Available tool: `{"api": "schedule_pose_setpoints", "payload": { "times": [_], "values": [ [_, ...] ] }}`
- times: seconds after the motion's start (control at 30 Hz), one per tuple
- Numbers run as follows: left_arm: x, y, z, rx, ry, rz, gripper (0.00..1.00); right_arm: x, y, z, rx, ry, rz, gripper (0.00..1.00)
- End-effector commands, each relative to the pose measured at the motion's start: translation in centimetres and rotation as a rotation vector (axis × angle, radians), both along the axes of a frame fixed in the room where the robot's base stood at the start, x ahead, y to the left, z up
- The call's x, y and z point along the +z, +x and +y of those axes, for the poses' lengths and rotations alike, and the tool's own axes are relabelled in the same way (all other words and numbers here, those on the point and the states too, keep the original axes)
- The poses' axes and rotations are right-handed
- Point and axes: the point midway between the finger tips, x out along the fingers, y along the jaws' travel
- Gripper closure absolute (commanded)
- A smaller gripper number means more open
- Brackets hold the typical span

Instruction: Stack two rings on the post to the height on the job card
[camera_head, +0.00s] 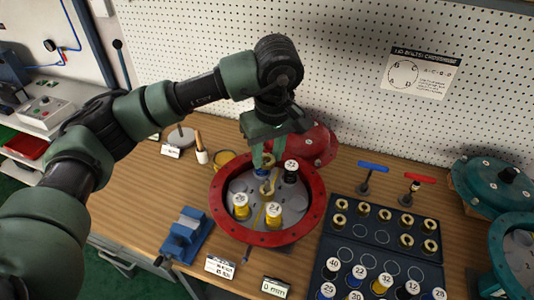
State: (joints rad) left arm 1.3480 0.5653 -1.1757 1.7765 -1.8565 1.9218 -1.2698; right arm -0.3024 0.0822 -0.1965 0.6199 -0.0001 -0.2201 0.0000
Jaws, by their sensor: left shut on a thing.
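My left gripper (264,155) reaches down over the open red round housing (222,205). It is shut on a small brass ring (269,159), as far as the small view shows. Below it, near the housing's middle, are a blue piece (260,173) and another brass-coloured part (266,188); I cannot tell whether the held ring touches them. In the housing stand two yellow numbered pieces (241,207) (273,216) and a black numbered one (291,172). A small card (220,266) and a display reading 0 mm (275,288) stand in front. My right gripper is out of view.
A dark tray (372,226) at the right holds several brass rings and numbered pieces. A red lid (318,146) lies behind the housing. A blue vise (186,235), blue and red T-handles (373,168) (419,178) and teal housing parts (495,183) stand around. Bare wood shows at left.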

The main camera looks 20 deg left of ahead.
Motion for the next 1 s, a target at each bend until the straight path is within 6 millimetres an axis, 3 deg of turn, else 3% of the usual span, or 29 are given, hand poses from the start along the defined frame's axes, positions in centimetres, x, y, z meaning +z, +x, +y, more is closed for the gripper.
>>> {"api": "schedule_pose_setpoints", "payload": {
  "times": [0.37,0.7,1.0],
  "values": [
    [-2.2,0.0,0.0,0.000,0.001,0.001,1.00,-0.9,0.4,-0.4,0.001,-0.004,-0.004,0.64],
    [-4.3,0.0,0.0,0.000,0.000,0.000,1.00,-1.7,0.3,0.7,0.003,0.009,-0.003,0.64],
    [-4.6,0.0,0.0,0.000,0.000,0.000,1.00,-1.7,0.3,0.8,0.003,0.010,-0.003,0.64]
  ]
}}
